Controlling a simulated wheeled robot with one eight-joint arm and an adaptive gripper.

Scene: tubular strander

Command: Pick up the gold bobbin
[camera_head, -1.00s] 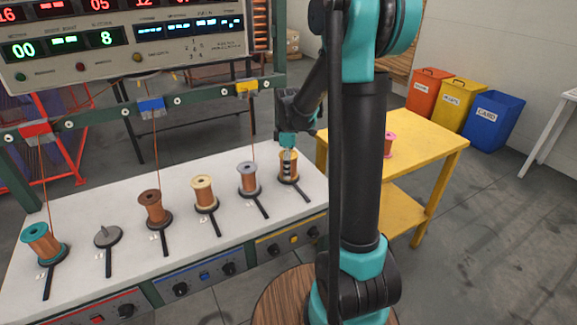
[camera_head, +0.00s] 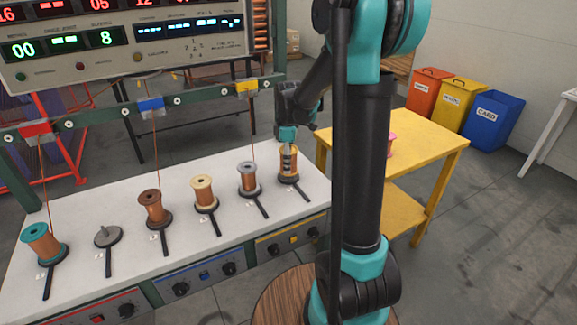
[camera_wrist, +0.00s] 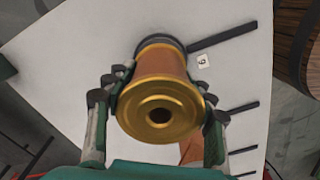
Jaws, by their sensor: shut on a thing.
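The gold bobbin (camera_wrist: 160,112), with gold flanges and copper wire, stands on the last holder at the right end of the white bench (camera_head: 110,235). It also shows in the head view (camera_head: 288,176), partly hidden by the fingers. My gripper (camera_head: 288,158) reaches down over it from above. In the wrist view my gripper (camera_wrist: 160,105) has one finger on each side of the bobbin and is shut on it. The bobbin's lower end is at the dark round base (camera_wrist: 160,42); I cannot tell whether it is clear of it.
Left of it stand a grey bobbin (camera_head: 248,177), a cream bobbin (camera_head: 204,192), a brown bobbin (camera_head: 153,207), an empty holder (camera_head: 108,237) and a teal bobbin (camera_head: 42,242). A yellow table (camera_head: 425,145) with a pink bobbin (camera_head: 391,144) is at right. A frame crosses above the bench.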

